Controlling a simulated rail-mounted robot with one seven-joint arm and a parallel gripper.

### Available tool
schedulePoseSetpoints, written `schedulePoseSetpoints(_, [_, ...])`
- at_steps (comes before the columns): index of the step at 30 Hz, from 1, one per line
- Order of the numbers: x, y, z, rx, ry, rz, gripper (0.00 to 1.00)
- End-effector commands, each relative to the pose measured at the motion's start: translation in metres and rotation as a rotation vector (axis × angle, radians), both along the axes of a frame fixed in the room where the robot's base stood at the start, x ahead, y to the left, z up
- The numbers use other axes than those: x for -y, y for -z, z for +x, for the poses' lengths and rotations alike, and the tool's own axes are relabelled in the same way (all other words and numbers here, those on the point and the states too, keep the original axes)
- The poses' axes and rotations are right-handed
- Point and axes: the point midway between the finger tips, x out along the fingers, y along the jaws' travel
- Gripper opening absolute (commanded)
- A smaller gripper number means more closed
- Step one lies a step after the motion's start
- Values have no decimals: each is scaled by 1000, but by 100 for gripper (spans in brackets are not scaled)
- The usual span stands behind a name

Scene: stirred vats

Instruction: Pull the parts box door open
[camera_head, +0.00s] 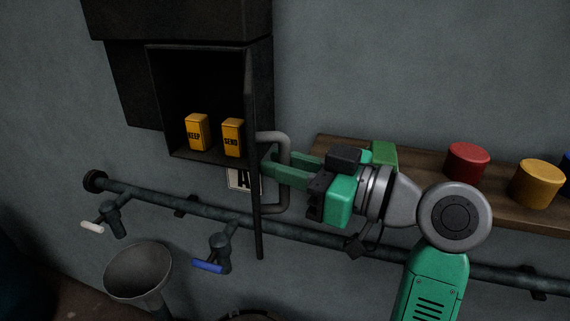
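The dark parts box (157,100) hangs on the wall at upper left, its front open. Its door (254,110) stands swung out at the box's right side, seen nearly edge-on. A grey bar handle (285,203) sticks out to the right from the door. My gripper (275,166) reaches in from the right at mid-height of the handle. Its two green fingers lie around the handle's upright bar and look shut on it; the exact contact is partly hidden.
Two yellow blocks, KEEP (197,133) and SEND (233,138), stand inside the box. Below runs a pipe (150,199) with white-handled and blue-handled valves, above a funnel (139,272). A wooden shelf (490,202) at right bears red and yellow cylinders.

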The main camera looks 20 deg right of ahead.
Motion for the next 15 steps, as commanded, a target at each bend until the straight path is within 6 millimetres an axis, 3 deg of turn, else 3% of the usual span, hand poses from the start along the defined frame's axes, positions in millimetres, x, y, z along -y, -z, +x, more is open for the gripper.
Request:
schedulePoseSetpoints(10, [43, 2, -42, 1, 4, 0, 19])
schedulePoseSetpoints(15, [53, 1, -54, 0, 1, 0, 19])
